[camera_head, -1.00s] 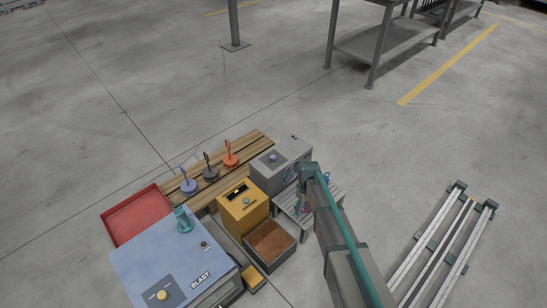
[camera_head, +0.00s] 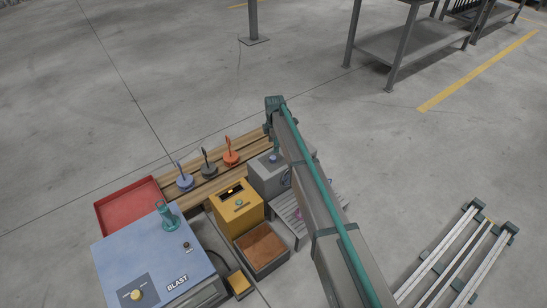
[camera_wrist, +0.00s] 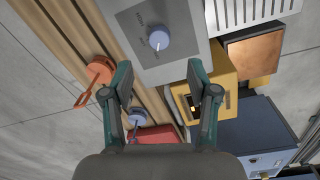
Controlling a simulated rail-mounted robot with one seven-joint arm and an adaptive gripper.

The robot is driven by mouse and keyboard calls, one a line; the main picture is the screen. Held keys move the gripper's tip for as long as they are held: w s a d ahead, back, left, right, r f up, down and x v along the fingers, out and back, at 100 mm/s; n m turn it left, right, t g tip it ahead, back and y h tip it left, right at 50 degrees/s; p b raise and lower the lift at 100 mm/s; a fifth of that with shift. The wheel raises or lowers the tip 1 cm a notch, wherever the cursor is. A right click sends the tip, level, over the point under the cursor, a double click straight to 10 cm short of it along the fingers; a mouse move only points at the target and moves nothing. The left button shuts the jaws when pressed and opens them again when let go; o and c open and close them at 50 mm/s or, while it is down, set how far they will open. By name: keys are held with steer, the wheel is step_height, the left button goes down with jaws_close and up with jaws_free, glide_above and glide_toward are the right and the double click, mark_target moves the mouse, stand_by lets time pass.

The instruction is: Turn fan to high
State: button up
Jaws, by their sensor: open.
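The fan control appears to be the grey box (camera_head: 264,176) with a round blue-grey knob (camera_head: 273,158) on its top. In the wrist view the box (camera_wrist: 190,62) is at top centre, and its knob (camera_wrist: 158,40) has a pale pointer line and small print around it that I cannot read surely. My gripper (camera_wrist: 160,78) is open and empty. Its two fingers spread to either side just below the knob in the picture, apart from it. In the head view my arm's end hangs above the box and hides part of it.
A yellow box (camera_head: 238,214) and an open brown-floored box (camera_head: 260,248) stand close by. Orange (camera_head: 231,157), dark (camera_head: 208,168) and blue (camera_head: 184,182) handled pieces stand on wooden slats. A red tray (camera_head: 105,222) and a blue "BLAST" box (camera_head: 150,258) are farther left.

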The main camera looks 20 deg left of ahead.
mark_target(274, 157)
steer(key=f, duration=0.3)
steer(key=f+b, duration=0.1)
steer(key=f, duration=0.5)
steer(key=shift+w+a+f, duration=0.1)
steer(key=shift+w+a, duration=0.05)
steer(key=shift+w, duration=0.1)
jaws_close()
